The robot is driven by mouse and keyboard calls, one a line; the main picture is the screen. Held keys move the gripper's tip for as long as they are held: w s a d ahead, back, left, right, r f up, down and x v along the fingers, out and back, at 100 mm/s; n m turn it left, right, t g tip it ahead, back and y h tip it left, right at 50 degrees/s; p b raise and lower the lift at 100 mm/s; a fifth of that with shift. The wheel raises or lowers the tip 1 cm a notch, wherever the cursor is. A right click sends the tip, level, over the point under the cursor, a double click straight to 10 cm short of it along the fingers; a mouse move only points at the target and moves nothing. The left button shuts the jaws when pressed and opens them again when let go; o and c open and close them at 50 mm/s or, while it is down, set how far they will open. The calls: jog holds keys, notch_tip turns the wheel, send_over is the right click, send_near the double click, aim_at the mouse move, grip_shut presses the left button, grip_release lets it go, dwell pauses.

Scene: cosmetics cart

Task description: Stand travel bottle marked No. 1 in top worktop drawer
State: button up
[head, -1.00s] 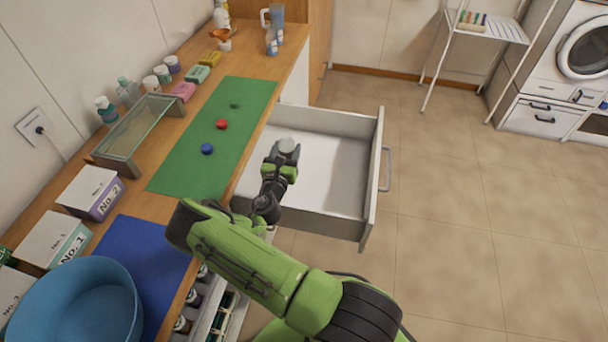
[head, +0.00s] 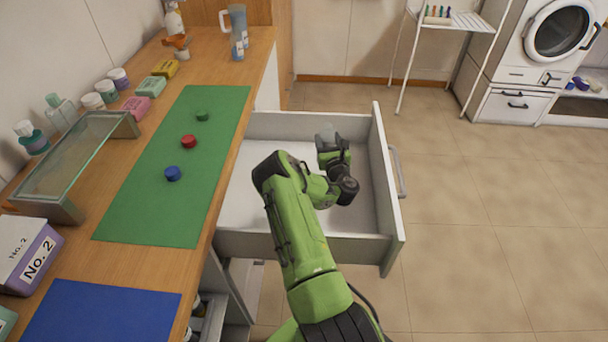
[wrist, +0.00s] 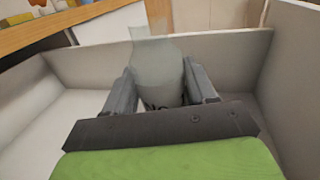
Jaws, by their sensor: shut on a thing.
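The top worktop drawer (head: 384,215) is pulled open and its white inside looks empty. My gripper (head: 329,140) is inside the drawer's outline, toward the far right part. In the wrist view my gripper (wrist: 162,90) is shut on a pale translucent bottle (wrist: 158,65), which stands roughly upright between the fingers. The bottle's top also shows faintly in the head view (head: 327,131).
The wooden worktop beside the drawer carries a green mat (head: 140,215) with blue, red and green round pieces. A glass-topped stand (head: 75,160), jars, a No. 2 box (head: 28,256) and a blue mat (head: 100,315) are also there. Open floor lies right of the drawer.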

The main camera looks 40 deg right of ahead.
notch_tip(320, 180, down, 6)
jog(key=shift+f+b, duration=0.2)
jog(key=shift+b, duration=0.55)
jog(key=shift+f, duration=0.1)
jog(key=o, duration=1.2)
